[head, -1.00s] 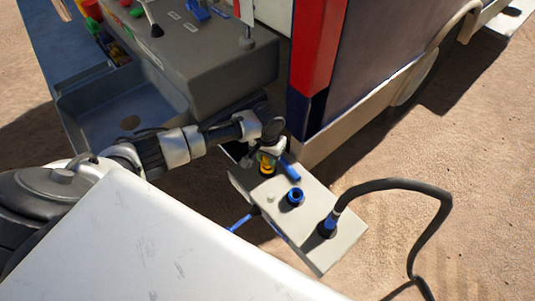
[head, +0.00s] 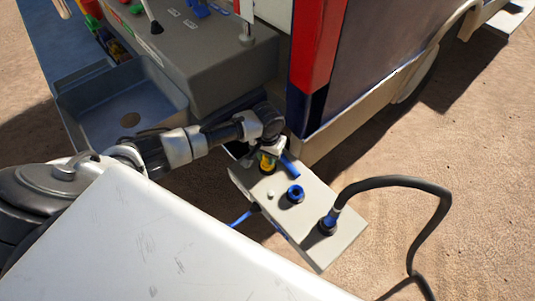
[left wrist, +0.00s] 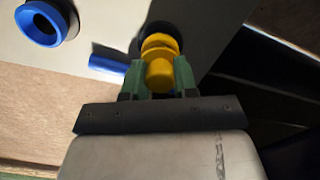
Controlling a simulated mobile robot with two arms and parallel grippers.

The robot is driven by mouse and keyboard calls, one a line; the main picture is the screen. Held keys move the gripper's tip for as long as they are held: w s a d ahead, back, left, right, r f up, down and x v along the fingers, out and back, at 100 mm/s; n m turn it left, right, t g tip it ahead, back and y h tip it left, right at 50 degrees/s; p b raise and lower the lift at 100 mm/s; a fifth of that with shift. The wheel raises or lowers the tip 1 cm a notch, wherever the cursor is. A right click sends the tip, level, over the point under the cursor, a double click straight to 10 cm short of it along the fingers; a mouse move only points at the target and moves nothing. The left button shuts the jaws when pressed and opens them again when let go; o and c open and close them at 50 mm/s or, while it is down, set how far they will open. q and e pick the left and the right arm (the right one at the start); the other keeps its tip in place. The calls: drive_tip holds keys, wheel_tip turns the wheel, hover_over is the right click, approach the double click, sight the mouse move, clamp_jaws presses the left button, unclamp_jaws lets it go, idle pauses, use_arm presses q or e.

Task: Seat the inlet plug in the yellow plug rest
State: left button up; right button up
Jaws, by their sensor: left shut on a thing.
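A yellow plug (left wrist: 159,72), which looks like the inlet plug, is between the green fingers of my left gripper (left wrist: 158,82). The gripper is shut on it. In the head view my left gripper (head: 271,155) is over the upper left end of the grey panel, and a bit of yellow (head: 266,166) shows under it. A dark round shape (left wrist: 163,36) is just behind the plug in the left wrist view. I cannot tell a separate yellow plug rest from the plug, or whether the plug is seated. My right gripper is out of view.
On the grey panel (head: 330,243) are a blue ring socket (head: 295,194), a blue cylinder (head: 289,166) close beside my gripper, and a blue-collared plug (head: 329,222) with a thick black hose (head: 405,184). A red post (head: 317,50) and vehicle side stand behind. A grey console is at upper left.

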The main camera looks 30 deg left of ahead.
use_arm(q)
drive_tip(key=shift+f, duration=0.4)
drive_tip(key=o, duration=1)
drive_tip(key=shift+o, duration=0.2)
